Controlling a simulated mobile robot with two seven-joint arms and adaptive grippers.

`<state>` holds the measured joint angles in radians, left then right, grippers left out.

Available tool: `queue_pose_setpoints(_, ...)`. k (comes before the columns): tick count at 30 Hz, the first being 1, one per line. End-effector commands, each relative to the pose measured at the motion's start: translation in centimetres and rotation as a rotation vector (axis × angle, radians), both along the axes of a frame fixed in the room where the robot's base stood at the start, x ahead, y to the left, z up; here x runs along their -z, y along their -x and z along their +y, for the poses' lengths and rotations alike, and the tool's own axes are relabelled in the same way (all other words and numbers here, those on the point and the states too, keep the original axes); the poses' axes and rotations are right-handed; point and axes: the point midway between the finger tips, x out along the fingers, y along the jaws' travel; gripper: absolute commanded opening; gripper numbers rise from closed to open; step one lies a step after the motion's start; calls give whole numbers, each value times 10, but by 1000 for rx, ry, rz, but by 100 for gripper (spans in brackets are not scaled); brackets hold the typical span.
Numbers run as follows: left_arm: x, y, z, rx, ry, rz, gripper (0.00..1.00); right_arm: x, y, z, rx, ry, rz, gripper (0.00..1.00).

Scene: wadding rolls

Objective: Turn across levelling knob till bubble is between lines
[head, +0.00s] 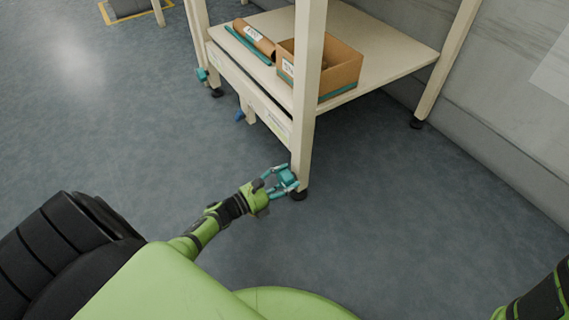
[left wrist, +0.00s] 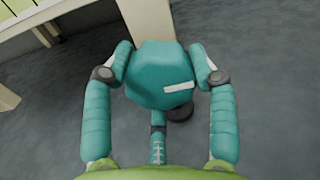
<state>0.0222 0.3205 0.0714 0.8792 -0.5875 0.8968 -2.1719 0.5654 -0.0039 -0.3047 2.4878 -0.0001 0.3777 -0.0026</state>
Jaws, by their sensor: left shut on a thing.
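A teal faceted levelling knob (head: 287,179) with a white mark sits low on the near table leg (head: 308,110), just above its black foot (head: 299,195). My left gripper (head: 283,182) is shut on this knob. In the left wrist view the knob (left wrist: 158,72) fills the space between the two teal fingers (left wrist: 160,76), one on each side; its white mark is tilted slightly. A yellow-green panel with dark lines (left wrist: 28,9) shows at the top left there; I see no bubble in it. My right gripper is out of view.
The table's lower shelf (head: 385,62) holds an open cardboard box (head: 341,75), a brown roll (head: 254,40) and a teal rod (head: 247,45). Another teal knob (head: 202,74) is on the far left leg.

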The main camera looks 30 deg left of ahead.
Motion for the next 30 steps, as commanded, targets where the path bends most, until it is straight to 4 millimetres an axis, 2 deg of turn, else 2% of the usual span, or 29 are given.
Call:
queue_pose_setpoints(1, 5, 2, -2, 3, 34, 26, 25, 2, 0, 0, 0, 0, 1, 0)
queue_pose_setpoints(30, 3, 3, -7, 5, 886, 381, 25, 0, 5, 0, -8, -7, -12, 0)
